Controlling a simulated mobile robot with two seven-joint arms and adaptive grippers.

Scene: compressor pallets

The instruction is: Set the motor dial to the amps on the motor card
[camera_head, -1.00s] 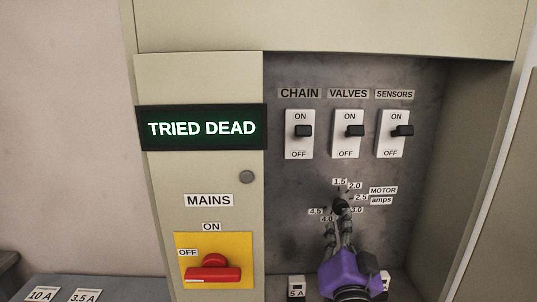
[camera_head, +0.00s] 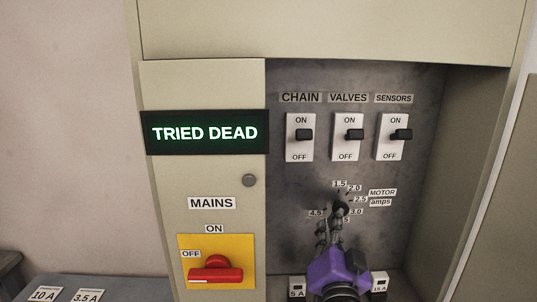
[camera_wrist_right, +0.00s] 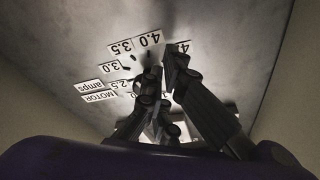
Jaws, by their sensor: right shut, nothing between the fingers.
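The motor dial (camera_head: 341,207) is a small dark knob on the grey panel, ringed by amp numbers. Its pointer is too small to read. The label "MOTOR amps" (camera_head: 382,197) is to its right. My right gripper (camera_head: 329,226), purple with dark fingers, is just below and left of the dial, shut and empty, covering some lower numbers. In the right wrist view its fingers (camera_wrist_right: 160,70) are in front of the upside-down numbers; the knob cannot be made out there. I cannot identify a motor card. My left gripper is not in view.
Three switches, CHAIN (camera_head: 300,137), VALVES (camera_head: 347,137) and SENSORS (camera_head: 392,137), are above the dial. A display (camera_head: 205,132) reads "TRIED DEAD". The red mains handle (camera_head: 215,272) lies level. Cards marked 10 A (camera_head: 43,294) and 3.5 A (camera_head: 88,295) are at lower left.

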